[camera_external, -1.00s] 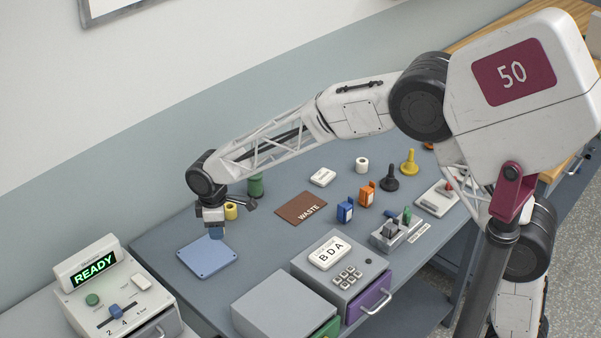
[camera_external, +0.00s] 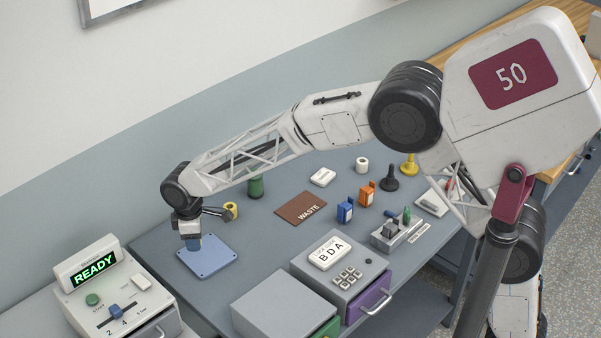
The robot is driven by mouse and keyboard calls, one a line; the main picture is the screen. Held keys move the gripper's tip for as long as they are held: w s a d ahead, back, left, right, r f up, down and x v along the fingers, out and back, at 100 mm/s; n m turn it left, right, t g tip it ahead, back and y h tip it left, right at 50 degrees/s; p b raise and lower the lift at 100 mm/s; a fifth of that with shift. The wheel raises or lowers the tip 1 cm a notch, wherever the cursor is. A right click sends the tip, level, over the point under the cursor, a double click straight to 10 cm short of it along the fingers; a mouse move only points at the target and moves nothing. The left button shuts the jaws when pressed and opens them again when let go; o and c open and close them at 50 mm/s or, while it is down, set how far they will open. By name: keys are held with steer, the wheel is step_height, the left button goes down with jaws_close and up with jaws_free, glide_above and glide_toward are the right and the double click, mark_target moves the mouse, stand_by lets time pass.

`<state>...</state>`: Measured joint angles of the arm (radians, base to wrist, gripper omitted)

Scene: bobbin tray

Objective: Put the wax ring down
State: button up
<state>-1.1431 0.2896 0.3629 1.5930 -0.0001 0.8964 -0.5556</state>
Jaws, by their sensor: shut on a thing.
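My gripper (camera_external: 190,236) is at the left of the table, pointing down over the left part of the flat blue plate (camera_external: 217,265).
A yellow bobbin (camera_external: 231,210) and a green cylinder (camera_external: 255,187) stand close behind my gripper. A brown WASTE mat (camera_external: 297,211) lies to the right. A grey keypad box (camera_external: 345,275) stands in front, and a READY console (camera_external: 110,290) at the left.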

mark_target(198, 262)
steer(key=shift+f, duration=1.3)
steer(key=shift+f, duration=2)
steer(key=shift+f, duration=0.15)
steer(key=o, duration=0.9)
step_height(198, 262, up, 12)
steer(key=shift+r, duration=0.15)
